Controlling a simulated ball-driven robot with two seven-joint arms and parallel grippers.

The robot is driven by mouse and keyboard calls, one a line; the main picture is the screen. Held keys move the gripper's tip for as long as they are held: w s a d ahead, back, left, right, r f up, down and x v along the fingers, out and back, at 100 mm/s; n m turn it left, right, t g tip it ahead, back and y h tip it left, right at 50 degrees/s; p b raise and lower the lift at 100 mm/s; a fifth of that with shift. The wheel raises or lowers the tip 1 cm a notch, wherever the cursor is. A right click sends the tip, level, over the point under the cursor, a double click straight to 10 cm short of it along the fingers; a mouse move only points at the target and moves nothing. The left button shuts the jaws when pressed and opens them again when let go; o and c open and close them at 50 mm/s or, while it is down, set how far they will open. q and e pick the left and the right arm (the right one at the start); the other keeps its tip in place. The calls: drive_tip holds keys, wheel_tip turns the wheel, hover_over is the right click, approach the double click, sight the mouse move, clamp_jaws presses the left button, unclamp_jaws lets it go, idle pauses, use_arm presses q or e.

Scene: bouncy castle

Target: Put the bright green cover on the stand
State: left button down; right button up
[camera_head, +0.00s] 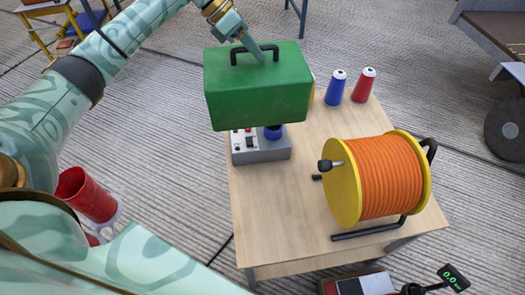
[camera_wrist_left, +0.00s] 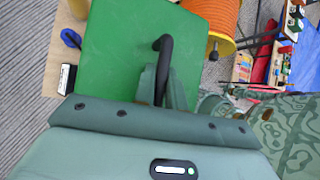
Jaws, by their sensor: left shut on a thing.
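The bright green cover (camera_head: 258,90) is a box shape with a black handle on top. My left gripper (camera_head: 258,52) is shut on that handle and holds the cover in the air above the table's back left part. In the left wrist view the cover (camera_wrist_left: 115,50) fills the upper middle, with the gripper (camera_wrist_left: 163,85) at its black handle. Below the cover is a grey device (camera_head: 262,152) with a control panel and a blue part on top, partly hidden by the cover. I cannot tell whether this device is the stand. My right gripper is not in view.
The wooden table (camera_head: 275,210) holds an orange cable reel (camera_head: 385,178) at right. A blue cone spool (camera_head: 336,88) and a red one (camera_head: 364,85) stand at the back. A yellow object is mostly hidden behind the cover. A red bucket (camera_head: 88,195) is left of the table.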

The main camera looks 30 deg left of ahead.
use_arm(q)
drive_tip(key=f+b, duration=0.3)
drive_tip(key=f, duration=0.4)
drive_tip(key=w+f+b, duration=0.1)
drive_tip(key=f+b, duration=0.2)
drive_tip(key=f, duration=0.5)
drive_tip(key=f+b, duration=0.3)
drive_tip(key=f, duration=0.4)
drive_tip(key=shift+w+f, duration=0.25)
drive_tip(key=shift+f, duration=0.05)
drive_tip(key=c, duration=1.5)
unclamp_jaws()
drive_tip(key=shift+o, duration=0.2)
drive_tip(key=p+v, duration=0.3)
drive_tip(key=v, duration=0.9)
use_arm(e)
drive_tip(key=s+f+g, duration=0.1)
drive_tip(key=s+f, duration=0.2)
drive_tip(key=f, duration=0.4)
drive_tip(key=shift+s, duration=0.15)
